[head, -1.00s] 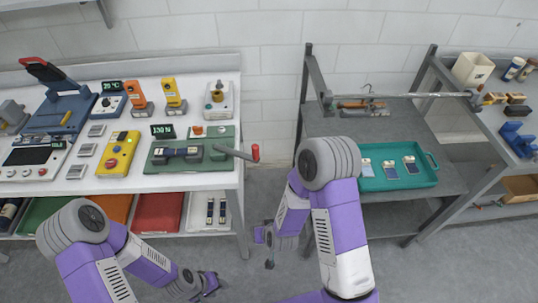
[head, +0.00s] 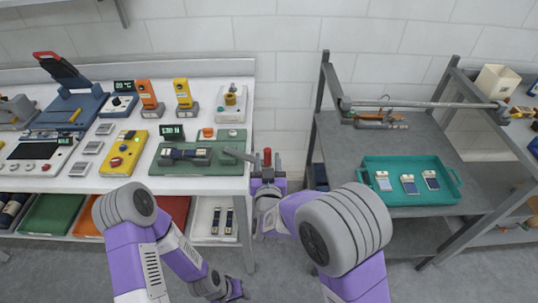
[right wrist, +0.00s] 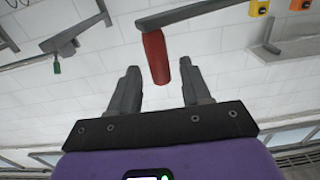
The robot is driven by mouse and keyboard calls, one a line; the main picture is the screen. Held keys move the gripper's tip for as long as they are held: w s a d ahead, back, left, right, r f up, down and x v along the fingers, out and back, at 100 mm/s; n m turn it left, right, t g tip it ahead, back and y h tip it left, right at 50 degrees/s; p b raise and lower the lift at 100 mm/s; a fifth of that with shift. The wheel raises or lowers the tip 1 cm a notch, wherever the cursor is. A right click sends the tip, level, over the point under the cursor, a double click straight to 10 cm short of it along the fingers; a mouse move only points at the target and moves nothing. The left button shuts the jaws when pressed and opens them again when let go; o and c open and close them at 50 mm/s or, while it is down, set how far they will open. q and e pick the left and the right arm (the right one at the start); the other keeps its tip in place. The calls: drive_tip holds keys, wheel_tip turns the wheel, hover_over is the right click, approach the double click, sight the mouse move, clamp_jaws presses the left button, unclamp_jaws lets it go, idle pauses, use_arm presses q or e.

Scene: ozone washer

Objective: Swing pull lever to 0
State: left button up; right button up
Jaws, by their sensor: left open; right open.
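The pull lever is a grey bar (head: 240,155) with a red handle (head: 267,157). It extends right from a green base plate (head: 222,166), past the white table's right edge. My right gripper (head: 267,178) is open at the handle. In the right wrist view, the red handle (right wrist: 156,57) hangs between the spread fingers of the right gripper (right wrist: 160,72), with gaps on both sides. A small dark display (head: 172,131) with green digits stands behind the plate; its digits are too small to read surely. My left gripper (head: 236,290) is open and empty, low beside the table.
The white table (head: 100,188) holds a yellow box (head: 122,152), orange and yellow upright devices, and a blue press (head: 70,100). A grey shelf (head: 335,150) at right carries a teal tray (head: 400,205) with several small items. A gap separates table and shelf.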

sight(268, 157)
drive_tip(key=shift+w, duration=1.5)
drive_tip(key=shift+c, duration=0.5)
clamp_jaws()
